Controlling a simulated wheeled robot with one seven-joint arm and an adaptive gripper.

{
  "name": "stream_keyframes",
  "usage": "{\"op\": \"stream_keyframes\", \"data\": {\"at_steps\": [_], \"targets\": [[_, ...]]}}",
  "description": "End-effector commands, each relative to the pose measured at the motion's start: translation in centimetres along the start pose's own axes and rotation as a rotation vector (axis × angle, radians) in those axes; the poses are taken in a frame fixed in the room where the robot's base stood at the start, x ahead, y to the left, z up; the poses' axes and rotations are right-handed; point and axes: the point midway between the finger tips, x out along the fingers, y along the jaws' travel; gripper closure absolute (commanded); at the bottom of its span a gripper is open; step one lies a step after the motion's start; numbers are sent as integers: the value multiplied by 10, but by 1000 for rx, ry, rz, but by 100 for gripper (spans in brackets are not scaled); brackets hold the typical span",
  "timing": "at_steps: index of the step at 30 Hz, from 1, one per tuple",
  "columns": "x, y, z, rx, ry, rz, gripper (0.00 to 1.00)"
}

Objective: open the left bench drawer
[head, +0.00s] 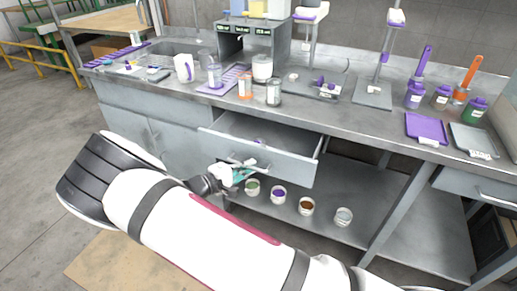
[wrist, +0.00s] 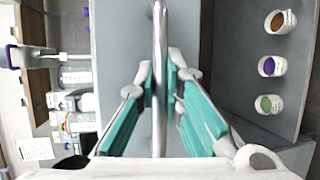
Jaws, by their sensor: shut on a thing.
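The left bench drawer (head: 292,166) is a grey drawer under the worktop. It stands pulled out, with its inside visible from above and a small purple item (head: 259,141) partly showing in it. My gripper (head: 244,171) is at the drawer's front, at its bar handle. In the wrist view the metal handle (wrist: 160,25) runs between the teal-padded fingers of my gripper (wrist: 161,82), which are shut on it. My arm hides part of the lower cabinet to the left of the drawer.
Several small pots, including a purple one (head: 279,194), stand on the lower shelf (head: 325,226) below the drawer. The worktop (head: 340,112) holds cups, a dispenser and brushes. Another drawer (head: 478,187) at the right is shut. Open floor lies at the left.

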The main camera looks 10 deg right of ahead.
Motion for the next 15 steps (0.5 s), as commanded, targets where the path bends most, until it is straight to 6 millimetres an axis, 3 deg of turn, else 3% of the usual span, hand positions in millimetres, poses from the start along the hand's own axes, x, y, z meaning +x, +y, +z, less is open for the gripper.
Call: {"op": "stream_keyframes", "data": {"at_steps": [1, 6, 15], "targets": [[-15, -1, 5, -5, 6, 0, 100], [-52, -10, 20, -4, 6, 0, 100], [-93, -20, 38, -2, 3, 0, 100]]}}
